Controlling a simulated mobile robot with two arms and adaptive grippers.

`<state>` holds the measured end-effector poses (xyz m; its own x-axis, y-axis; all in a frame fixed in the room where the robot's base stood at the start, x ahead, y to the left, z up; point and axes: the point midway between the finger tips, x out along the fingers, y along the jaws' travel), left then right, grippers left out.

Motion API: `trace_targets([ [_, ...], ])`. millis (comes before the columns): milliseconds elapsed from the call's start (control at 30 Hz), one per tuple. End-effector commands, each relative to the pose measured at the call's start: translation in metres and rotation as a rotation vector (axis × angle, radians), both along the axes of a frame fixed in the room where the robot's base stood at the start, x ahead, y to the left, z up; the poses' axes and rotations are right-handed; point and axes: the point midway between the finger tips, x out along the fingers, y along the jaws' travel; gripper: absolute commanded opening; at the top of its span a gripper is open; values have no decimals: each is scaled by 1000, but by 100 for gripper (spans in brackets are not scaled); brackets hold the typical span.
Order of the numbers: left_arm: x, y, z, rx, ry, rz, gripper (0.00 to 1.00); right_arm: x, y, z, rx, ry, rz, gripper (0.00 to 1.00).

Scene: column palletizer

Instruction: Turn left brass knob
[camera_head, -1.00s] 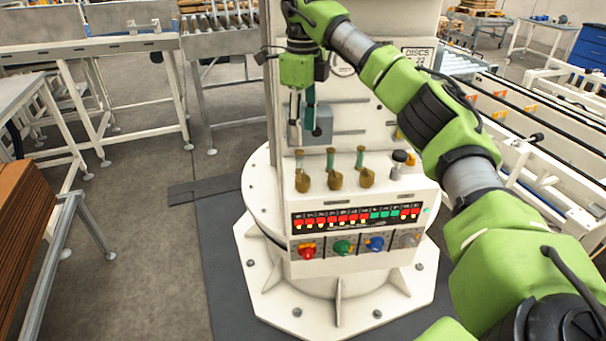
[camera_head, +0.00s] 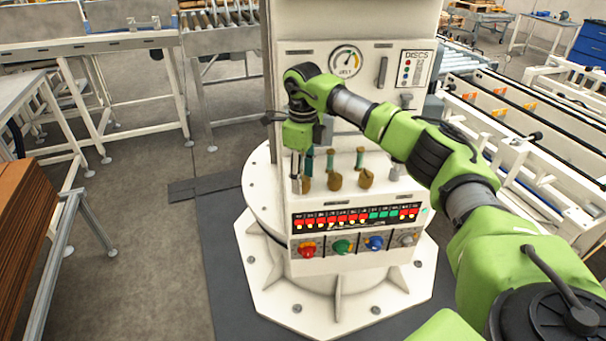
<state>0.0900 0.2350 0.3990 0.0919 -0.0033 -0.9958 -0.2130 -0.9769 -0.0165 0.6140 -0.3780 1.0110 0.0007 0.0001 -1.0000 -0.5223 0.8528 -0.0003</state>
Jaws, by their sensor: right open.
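Three brass knobs with green stems stand in a row on the sloped top of the cream control panel. The left brass knob (camera_head: 306,186) is partly hidden behind my right gripper's fingers. The middle brass knob (camera_head: 335,181) and the right brass knob (camera_head: 366,179) show clearly. My right gripper (camera_head: 301,176) points down at the left knob, its jaws open and its fingertips at the knob's stem. I cannot tell whether they touch it. My left gripper is out of view.
Below the knobs are a strip of lit red and green buttons (camera_head: 357,216) and several coloured rotary switches. A round gauge (camera_head: 346,61) and a handle (camera_head: 383,72) are on the panel behind. Conveyors stand left and right. Brown cardboard (camera_head: 25,225) lies at the left.

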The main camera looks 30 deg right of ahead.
Motion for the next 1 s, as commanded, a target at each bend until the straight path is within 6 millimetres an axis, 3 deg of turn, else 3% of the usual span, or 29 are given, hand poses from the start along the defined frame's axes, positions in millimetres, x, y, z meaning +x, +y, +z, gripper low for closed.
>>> trace_targets([
  [167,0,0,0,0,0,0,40,0,0,0,0,0,0,45],
  [333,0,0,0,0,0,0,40,0,0,0,-1,1,0,6],
  [667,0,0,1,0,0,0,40,0,0,0,0,1,-23,6],
  [1000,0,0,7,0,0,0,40,0,0,1,0,1,-217,6],
])
